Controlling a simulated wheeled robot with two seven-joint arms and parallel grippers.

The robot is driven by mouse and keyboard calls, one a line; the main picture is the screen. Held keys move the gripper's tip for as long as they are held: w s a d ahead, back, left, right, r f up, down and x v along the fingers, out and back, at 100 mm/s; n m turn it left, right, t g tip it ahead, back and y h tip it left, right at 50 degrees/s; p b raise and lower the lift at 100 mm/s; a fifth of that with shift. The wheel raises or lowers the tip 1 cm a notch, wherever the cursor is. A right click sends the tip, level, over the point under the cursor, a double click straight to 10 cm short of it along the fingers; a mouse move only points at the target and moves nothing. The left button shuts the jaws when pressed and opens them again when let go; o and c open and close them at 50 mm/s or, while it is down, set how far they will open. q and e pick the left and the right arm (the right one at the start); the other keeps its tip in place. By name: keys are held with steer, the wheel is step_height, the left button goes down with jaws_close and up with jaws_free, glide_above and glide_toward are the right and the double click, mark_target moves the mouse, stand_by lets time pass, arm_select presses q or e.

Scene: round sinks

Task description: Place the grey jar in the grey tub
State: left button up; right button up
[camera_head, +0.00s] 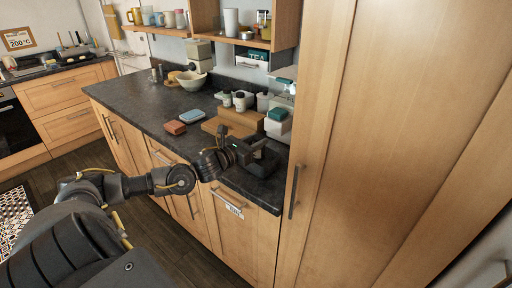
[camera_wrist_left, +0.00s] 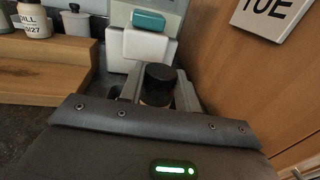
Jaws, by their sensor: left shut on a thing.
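My left gripper (camera_head: 266,152) is over the right end of the dark counter, close to the tall wooden cabinet. In the left wrist view its fingers (camera_wrist_left: 158,92) are shut on a small jar with a black lid (camera_wrist_left: 159,76). Only the lid and a sliver of the jar's pale body show; the rest is hidden. A pale grey lidded pot (camera_head: 263,101) stands behind the wooden step; it also shows in the left wrist view (camera_wrist_left: 75,22). My right gripper is not in view.
White boxes with a teal item on top (camera_wrist_left: 147,45) stand just beyond the gripper. A wooden step (camera_head: 232,121) with small jars is left of it. A sponge (camera_head: 191,116) and a brown block (camera_head: 175,127) lie farther left. The tall cabinet (camera_head: 350,140) bounds the right side.

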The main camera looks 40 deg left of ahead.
arm_select(q)
steer(key=shift+w+a+f, duration=0.15)
steer(key=shift+w+f, duration=0.1)
steer(key=shift+f, duration=0.05)
step_height(320, 180, down, 3)
steer(key=shift+w+a+f+p, duration=0.1)
steer(key=shift+w+p, duration=0.05)
steer(key=shift+p, duration=0.6)
steer(key=shift+f, duration=0.15)
steer(key=shift+f, duration=0.2)
steer(key=o, duration=1.1)
steer(key=shift+c, duration=0.2)
steer(key=shift+r, duration=0.2)
